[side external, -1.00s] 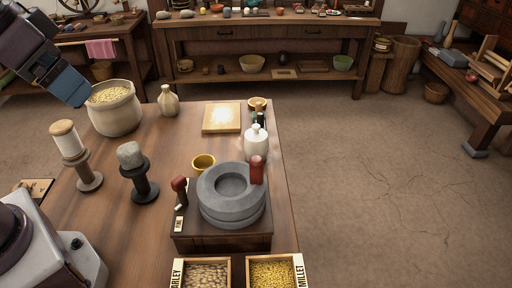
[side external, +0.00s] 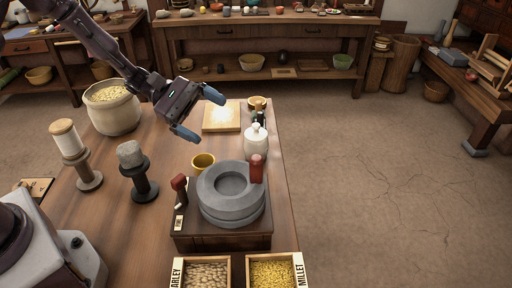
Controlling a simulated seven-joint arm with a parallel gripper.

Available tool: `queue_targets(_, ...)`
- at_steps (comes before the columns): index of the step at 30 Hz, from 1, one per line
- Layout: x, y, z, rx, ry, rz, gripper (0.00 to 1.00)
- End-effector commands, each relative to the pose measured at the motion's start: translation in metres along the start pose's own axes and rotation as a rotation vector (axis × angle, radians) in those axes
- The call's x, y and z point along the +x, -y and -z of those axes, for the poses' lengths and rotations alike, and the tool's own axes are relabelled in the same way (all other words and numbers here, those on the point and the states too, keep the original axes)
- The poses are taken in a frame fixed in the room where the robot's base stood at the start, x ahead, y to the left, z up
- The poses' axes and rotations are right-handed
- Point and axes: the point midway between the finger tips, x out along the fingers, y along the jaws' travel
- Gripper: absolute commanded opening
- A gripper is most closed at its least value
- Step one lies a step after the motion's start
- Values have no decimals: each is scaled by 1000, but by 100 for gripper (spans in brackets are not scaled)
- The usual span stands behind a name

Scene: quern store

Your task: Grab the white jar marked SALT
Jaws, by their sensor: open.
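A white lidded jar (side external: 256,144) stands upright near the right edge of the wooden table, just behind the grey stone quern (side external: 232,205). I can read no SALT mark on it from this side. My gripper (side external: 199,114) is open and empty above the table, to the left of the white jar and apart from it. Its two blue-grey fingers are spread and point to the right. A pale cylinder with a wooden top (side external: 66,140) sits on a dark stand at the left; no writing shows on it.
A grain pot (side external: 113,108) stands at the back left. Barley (side external: 203,273) and millet (side external: 272,271) boxes are in front.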

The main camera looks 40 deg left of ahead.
Motion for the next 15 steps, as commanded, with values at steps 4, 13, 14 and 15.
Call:
queue_targets(4, -2, -8, 61, -245, 104, -241, 96)
queue_targets(13, -10, -9, 128, -489, 202, -523, 96)
queue_targets(14, -10, -9, 129, -494, 205, -530, 96)
queue_targets(15, -7, -10, 131, -500, 207, -536, 96)
